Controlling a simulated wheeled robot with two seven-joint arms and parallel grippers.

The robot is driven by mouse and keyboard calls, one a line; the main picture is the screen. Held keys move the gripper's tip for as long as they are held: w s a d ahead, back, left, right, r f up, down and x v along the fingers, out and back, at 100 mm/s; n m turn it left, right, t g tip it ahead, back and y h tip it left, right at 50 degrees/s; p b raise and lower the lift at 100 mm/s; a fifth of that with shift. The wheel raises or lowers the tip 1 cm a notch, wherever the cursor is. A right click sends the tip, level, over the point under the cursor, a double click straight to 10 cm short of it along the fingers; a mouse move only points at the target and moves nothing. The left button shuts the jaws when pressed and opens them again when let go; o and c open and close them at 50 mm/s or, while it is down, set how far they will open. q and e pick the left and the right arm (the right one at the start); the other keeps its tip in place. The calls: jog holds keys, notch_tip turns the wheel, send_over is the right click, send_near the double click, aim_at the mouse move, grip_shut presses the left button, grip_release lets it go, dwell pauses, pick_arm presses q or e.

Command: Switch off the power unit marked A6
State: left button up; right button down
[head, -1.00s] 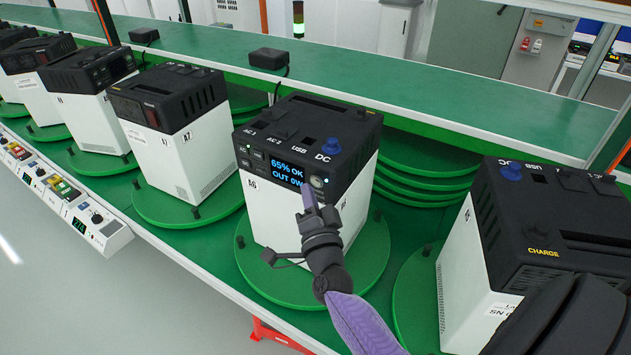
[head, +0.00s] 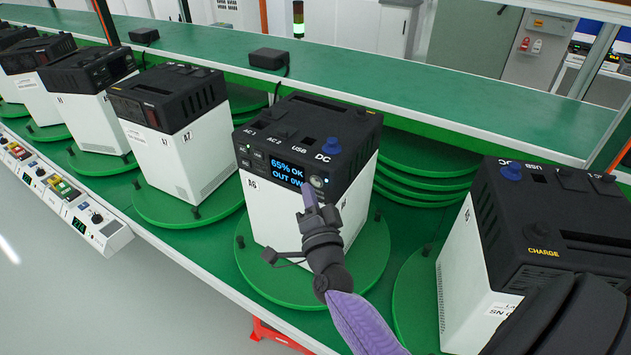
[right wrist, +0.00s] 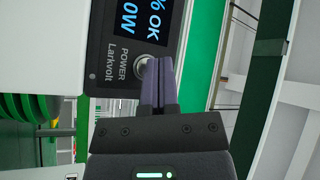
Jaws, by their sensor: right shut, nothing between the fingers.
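The power unit marked A6 (head: 270,212) is a white box with a black top, upright on a green turntable. The round power button (head: 317,182) sits right of the display. In the right wrist view the button (right wrist: 144,66), labelled POWER, is partly hidden behind the fingertips. My right gripper (head: 311,196) is shut and empty, its fingertips at the button; I cannot tell whether they touch it. My left gripper is not in view.
Another unit marked CHARGE (head: 520,250) stands close on the right, partly behind a black arm part of mine. Unit A7 (head: 165,150) stands to the left on its own turntable. A control strip (head: 70,200) runs along the bench's left front edge.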

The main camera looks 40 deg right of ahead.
jog(key=shift+w+d, duration=0.15)
jog(key=shift+d, duration=0.2)
jog(key=shift+w+d, duration=0.1)
jog(key=shift+d, duration=0.2)
dwell(0.5)
jog(key=shift+s+a, duration=0.25)
jog(key=shift+a, duration=0.45)
jog(key=a, duration=0.1)
jog(key=s+a+p, duration=0.1)
jog(key=a, duration=0.1)
jog(key=s+a, duration=0.1)
jog(key=shift+a+p, duration=0.35)
jog(key=shift+p, duration=0.05)
dwell(0.7)
